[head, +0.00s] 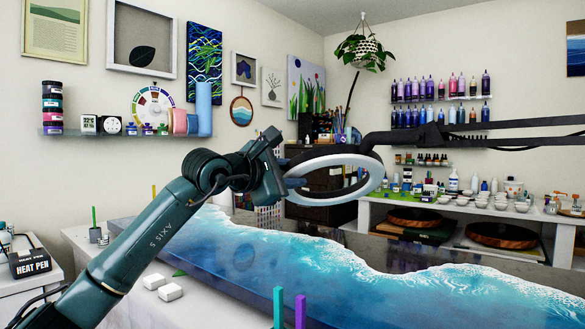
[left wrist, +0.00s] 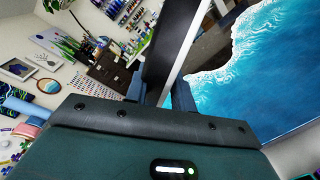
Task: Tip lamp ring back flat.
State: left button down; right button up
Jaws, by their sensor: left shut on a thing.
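The lamp ring (head: 340,199) hangs above the blue resin slab in the middle of the head view, with a dark housing and a pale face. It looks tilted, its pale face turned partly toward me. My left gripper (head: 284,184) is shut on the ring's left edge. In the left wrist view the ring (left wrist: 170,45) shows as a dark and white band rising from the jaws (left wrist: 158,97). The gripper body hides most of the fingertips there. My right gripper is in neither view.
The black lamp arm (head: 480,132) reaches in from the right. The long blue and white resin slab (head: 400,290) lies below the ring. Two upright sticks, teal (head: 278,308) and purple (head: 300,311), stand at the front. White blocks (head: 170,292) lie at the left.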

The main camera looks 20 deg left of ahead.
pick_arm(q)
jog(key=shift+d+f, duration=0.15)
jog(key=shift+f, duration=0.2)
jog(key=c, duration=1.2)
grip_release()
jog(key=shift+s, duration=0.15)
